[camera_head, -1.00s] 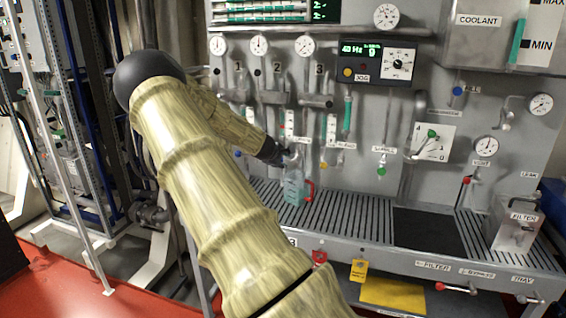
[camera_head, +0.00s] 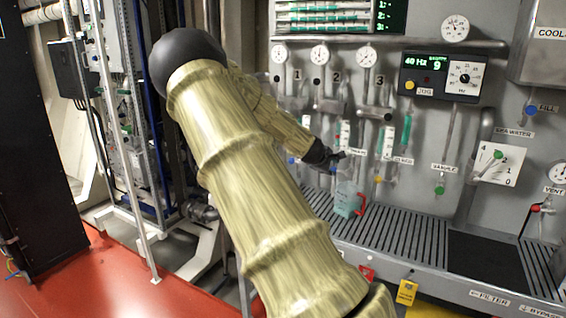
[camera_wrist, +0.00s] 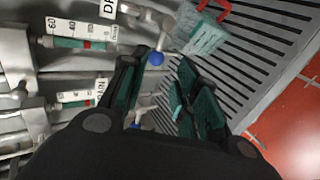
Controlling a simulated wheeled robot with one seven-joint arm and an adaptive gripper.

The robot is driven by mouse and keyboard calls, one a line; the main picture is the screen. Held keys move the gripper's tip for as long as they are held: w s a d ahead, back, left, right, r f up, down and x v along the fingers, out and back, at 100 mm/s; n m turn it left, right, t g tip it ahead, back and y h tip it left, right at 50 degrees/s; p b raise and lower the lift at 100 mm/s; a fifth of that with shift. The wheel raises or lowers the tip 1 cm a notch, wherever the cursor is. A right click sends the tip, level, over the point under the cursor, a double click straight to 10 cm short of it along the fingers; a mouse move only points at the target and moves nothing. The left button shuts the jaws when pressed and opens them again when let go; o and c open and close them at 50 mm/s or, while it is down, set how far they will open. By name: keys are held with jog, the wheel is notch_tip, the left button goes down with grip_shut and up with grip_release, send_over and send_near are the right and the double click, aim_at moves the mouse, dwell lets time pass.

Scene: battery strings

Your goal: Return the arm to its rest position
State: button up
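My arm, in a tan ribbed sleeve, reaches from the bottom of the head view toward the panel. My gripper (camera_head: 343,158) is at its far end, small and dark, in front of the panel just above a clear jug. In the wrist view my gripper (camera_wrist: 170,85) has its two dark fingers spread with a gap between them and nothing held. The clear jug (camera_head: 346,198), with greenish liquid and a red handle, stands on the slatted tray. Part of the jug also shows at the top of the wrist view (camera_wrist: 203,38).
The slatted tray (camera_head: 400,232) runs along the panel's foot. Blue-knobbed valves (camera_wrist: 155,58) and sight tubes are close to the fingers. Gauges and pipes cover the panel. A pale metal frame (camera_head: 130,150) stands left of my arm. Red floor (camera_head: 160,290) is open at lower left.

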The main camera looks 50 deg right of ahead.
jog(key=shift+f, duration=0.1)
jog(key=a+f+y, duration=0.5)
jog(key=a+f, duration=2.5)
jog(key=f, duration=0.4)
jog(key=s+a+f+y, duration=0.2)
jog(key=s+a+f, duration=0.2)
jog(key=a, duration=0.9)
jog(key=s+a+f+m+g+y, duration=0.1)
jog(key=s+a+f, duration=0.3)
jog(key=s+a, duration=0.7)
jog(key=s+a+f+m+y, duration=0.1)
jog(key=s+a+f+y, duration=0.2)
jog(key=a, duration=1.1)
jog(key=s+f, duration=0.2)
jog(key=s, duration=0.3)
jog(key=shift+a+g, duration=0.3)
jog(key=shift+a, duration=0.1)
jog(key=shift+f, duration=0.1)
